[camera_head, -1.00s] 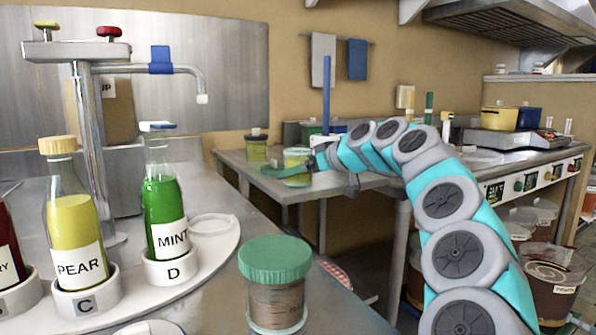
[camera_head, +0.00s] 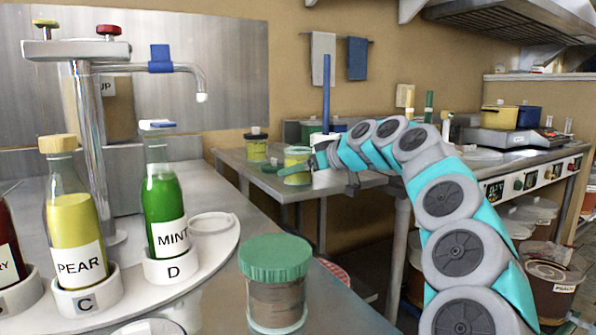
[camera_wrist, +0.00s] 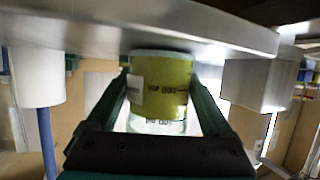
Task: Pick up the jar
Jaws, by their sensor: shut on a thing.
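The jar (camera_head: 297,175) is clear with yellow-green contents and stands upright near the front edge of the far metal table. My gripper (camera_head: 292,168) reaches it from the right, with its dark green fingers around the jar's sides. In the wrist view, which looks upside down, the jar (camera_wrist: 162,88) sits between the two fingers (camera_wrist: 160,100), which are shut on it. A pale label and dark marks show on its wall. I cannot tell whether its base is clear of the table.
A similar jar (camera_head: 256,148) stands behind on the far table (camera_head: 330,182). A green-lidded jar (camera_head: 275,285) is on the near counter, beside a white rack (camera_head: 215,240) holding labelled bottles (camera_head: 165,215). A blue upright rod (camera_head: 326,95) rises behind my gripper.

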